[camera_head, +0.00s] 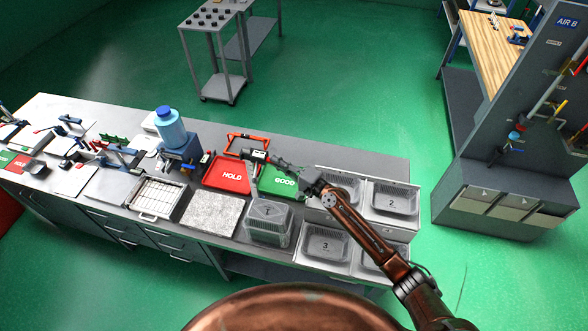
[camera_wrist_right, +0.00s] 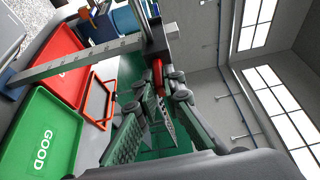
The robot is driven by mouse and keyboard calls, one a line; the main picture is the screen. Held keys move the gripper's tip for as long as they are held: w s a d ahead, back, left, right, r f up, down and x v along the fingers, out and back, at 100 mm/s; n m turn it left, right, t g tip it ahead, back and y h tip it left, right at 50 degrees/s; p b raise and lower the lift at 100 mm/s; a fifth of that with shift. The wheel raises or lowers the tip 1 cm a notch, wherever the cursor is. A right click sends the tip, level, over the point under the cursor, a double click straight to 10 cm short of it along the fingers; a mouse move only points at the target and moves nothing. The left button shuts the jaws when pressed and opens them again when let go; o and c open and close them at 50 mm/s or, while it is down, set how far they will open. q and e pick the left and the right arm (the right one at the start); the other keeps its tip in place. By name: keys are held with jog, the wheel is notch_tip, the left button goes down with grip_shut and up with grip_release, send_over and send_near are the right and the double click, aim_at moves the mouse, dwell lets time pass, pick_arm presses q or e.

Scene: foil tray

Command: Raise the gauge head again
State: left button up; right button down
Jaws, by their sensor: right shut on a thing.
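A grey graduated bar (camera_wrist_right: 85,64) runs left from that block. The fingers hide much of the grip, and the head's exact height is hard to tell. My left gripper is not in view.
The red HOLD tray (camera_head: 214,182) and green GOOD tray (camera_head: 270,190) lie close by. A red frame (camera_head: 236,137) stands behind. A blue bottle (camera_head: 168,127) is at left. A clear-lidded box (camera_head: 266,235) and grey bins (camera_head: 324,257) stand in front and right.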

jog(key=shift+w+r, duration=0.15)
jog(key=shift+r, duration=0.15)
jog(key=c, duration=2.4)
grip_release()
jog(key=shift+r, duration=0.15)
jog(key=o, duration=0.4)
jog(key=shift+c, duration=0.2)
jog(key=shift+f, duration=0.2)
jog(key=shift+s+d, duration=0.15)
jog(key=shift+s, duration=0.05)
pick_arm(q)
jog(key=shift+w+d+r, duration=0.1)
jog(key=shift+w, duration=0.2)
pick_arm(e)
jog(key=v, duration=1.1)
jog(key=shift+s+d, duration=0.2)
jog(key=shift+d, duration=0.1)
